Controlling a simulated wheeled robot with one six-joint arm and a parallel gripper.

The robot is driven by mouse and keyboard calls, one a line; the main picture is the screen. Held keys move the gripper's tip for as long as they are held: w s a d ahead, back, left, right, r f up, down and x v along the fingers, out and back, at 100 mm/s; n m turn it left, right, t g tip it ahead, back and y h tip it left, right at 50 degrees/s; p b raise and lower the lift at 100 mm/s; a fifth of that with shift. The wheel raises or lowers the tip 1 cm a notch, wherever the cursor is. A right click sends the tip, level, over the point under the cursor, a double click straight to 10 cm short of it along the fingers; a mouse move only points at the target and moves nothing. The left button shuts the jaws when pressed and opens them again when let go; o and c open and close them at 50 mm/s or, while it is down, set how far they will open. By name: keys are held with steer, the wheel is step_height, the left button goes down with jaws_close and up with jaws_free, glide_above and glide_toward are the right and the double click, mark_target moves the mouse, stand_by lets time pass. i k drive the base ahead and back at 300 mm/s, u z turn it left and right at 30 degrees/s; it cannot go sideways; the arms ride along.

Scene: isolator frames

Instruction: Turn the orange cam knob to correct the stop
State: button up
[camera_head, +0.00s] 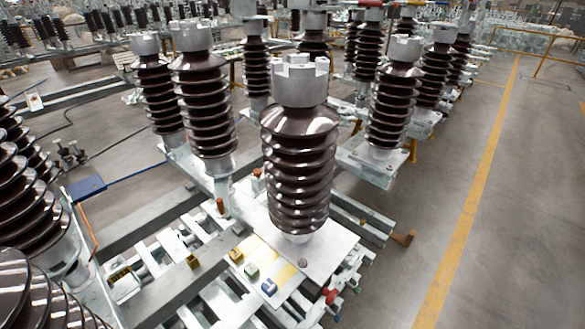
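My gripper is not in view. A small upright orange-brown knob (220,205) stands on the pale metal frame, left of the large central insulator (300,150). A second small orange-red piece (257,173) shows behind it, partly hidden by the insulator. A red round piece (330,296) sits low at the front right edge of the frame. I cannot tell which of these is the cam knob. The stop is too small to make out. The central insulator is dark brown and ribbed, with a notched grey metal cap, and stands upright on a pale base plate (325,250).
Several small blocks lie near the plate's left side, among them a yellow one (236,255) and a blue one (269,287). More brown insulators (205,100) crowd the left and back. Open grey floor (520,220) with a yellow line (470,210) lies right.

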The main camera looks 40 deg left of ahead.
mark_target(257, 173)
steer(key=z, duration=0.05)
steer(key=i, duration=2.95)
steer(key=u, duration=3.95)
steer(key=i, duration=0.5)
steer(key=z, duration=0.1)
